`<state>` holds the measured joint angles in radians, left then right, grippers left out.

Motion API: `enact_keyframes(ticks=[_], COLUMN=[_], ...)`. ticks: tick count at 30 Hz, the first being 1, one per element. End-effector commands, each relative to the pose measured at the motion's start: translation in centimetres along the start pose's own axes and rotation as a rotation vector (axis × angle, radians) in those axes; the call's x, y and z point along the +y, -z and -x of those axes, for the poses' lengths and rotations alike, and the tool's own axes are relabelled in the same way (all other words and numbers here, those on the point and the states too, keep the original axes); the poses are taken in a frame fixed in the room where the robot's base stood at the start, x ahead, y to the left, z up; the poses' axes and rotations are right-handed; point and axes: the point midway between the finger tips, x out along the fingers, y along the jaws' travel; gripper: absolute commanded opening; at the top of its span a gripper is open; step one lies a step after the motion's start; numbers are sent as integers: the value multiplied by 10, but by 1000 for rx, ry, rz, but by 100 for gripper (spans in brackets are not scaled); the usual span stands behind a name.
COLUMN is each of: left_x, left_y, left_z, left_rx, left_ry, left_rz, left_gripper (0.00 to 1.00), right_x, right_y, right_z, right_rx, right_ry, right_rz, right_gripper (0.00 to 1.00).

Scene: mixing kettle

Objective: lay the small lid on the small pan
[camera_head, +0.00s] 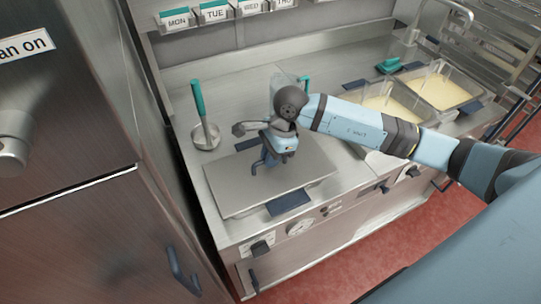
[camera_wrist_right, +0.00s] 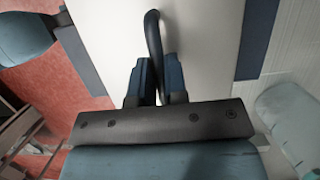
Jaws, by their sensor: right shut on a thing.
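The small lid (camera_head: 235,190) is a flat grey metal plate at the left of the steel counter. It looks level in the head view, and its pale surface fills the middle of the right wrist view (camera_wrist_right: 205,45). My right gripper (camera_head: 262,160) is above the plate, pointing down. In the wrist view its fingers (camera_wrist_right: 158,82) are shut on the dark curved handle (camera_wrist_right: 153,32) that stands up from the lid. The small pan is not visible as a separate thing; whether the lid touches it cannot be told. My left gripper is not in view.
Clear trays of yellow contents (camera_head: 442,90) sit to the right. A tall steel cabinet (camera_head: 75,150) borders the left. A shelf with day labels (camera_head: 215,14) is at the back.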

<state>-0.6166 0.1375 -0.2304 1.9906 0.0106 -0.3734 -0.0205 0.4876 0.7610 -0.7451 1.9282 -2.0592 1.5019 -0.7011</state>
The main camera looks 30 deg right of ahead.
Motion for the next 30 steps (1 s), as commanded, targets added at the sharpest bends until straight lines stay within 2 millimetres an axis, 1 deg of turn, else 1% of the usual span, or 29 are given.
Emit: enact_keyframes(ticks=[7, 8, 9, 11, 17, 18, 20, 21, 30], left_x=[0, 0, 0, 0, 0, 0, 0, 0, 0], left_y=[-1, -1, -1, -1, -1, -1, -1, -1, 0], left_z=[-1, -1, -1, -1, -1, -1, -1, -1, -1], left_rx=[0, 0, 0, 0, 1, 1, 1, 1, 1], left_ry=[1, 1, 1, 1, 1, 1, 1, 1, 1], left_rz=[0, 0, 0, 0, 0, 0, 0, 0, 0], left_gripper=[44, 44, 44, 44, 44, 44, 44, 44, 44], right_x=[0, 0, 0, 0, 0, 0, 0, 0, 0], right_y=[0, 0, 0, 0, 0, 0, 0, 0, 0], right_z=[0, 0, 0, 0, -1, -1, -1, -1, 0], right_rx=[-1, -1, -1, 0, 0, 1, 1, 0, 0], right_ry=[1, 1, 1, 1, 1, 0, 0, 0, 1], right_rz=[0, 0, 0, 0, 0, 0, 0, 0, 0], right_gripper=[0, 20, 29, 43, 43, 52, 66, 69, 69])
